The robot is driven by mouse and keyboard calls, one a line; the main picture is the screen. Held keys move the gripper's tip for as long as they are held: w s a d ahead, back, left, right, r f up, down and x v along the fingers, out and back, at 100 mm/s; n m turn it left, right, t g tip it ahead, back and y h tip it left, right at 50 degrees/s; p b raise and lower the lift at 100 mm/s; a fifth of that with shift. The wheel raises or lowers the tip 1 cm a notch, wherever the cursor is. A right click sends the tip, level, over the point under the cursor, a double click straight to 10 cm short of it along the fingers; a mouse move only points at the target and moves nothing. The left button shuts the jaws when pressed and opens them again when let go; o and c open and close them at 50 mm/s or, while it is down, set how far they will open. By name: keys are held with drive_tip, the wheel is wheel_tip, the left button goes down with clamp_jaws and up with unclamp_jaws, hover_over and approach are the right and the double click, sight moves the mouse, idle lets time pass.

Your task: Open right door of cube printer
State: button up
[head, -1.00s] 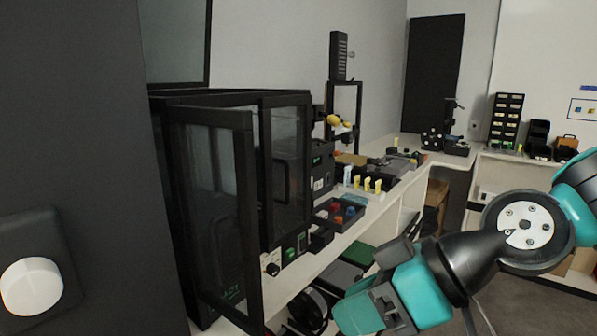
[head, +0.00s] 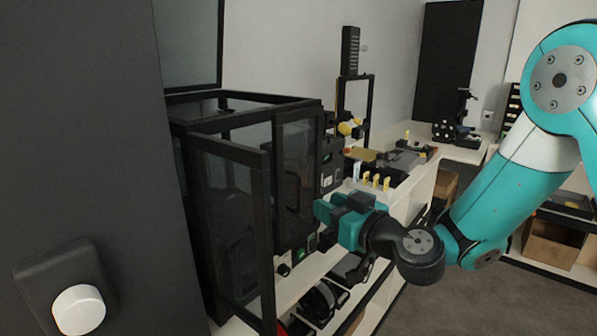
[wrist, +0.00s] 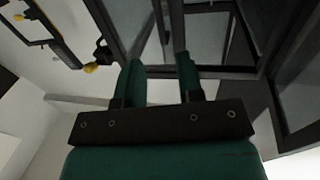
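The cube printer (head: 245,99) is a black-framed box with glass panels, on the bench in the head view. Its left door (head: 262,230) stands swung out toward me. Its right door (head: 297,140) appears shut, with a dark upright handle (head: 292,190). My gripper (head: 322,210) is just right of that handle, its teal fingers pointing at the door front. In the wrist view my gripper (wrist: 158,62) has its two fingers spread, with dark frame parts and glass beyond. I cannot tell whether the handle is between the fingers or touched.
A dark wall with a white knob (head: 79,309) is close at the left. Yellow-topped parts (head: 376,181) and other devices stand on the bench right of the printer. Reels (head: 320,302) sit on the shelf below.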

sight(300, 188)
drive_tip(key=p+x, duration=0.6)
drive_tip(key=x, duration=0.2)
drive_tip(key=shift+w+a+r+p, duration=0.15)
drive_tip(key=shift+a+r+p, duration=0.05)
drive_tip(key=shift+a+p, duration=0.1)
drive_tip(key=shift+w+a+f, duration=0.2)
drive_tip(key=shift+w+a, duration=0.1)
drive_tip(key=shift+w, duration=0.2)
clamp_jaws()
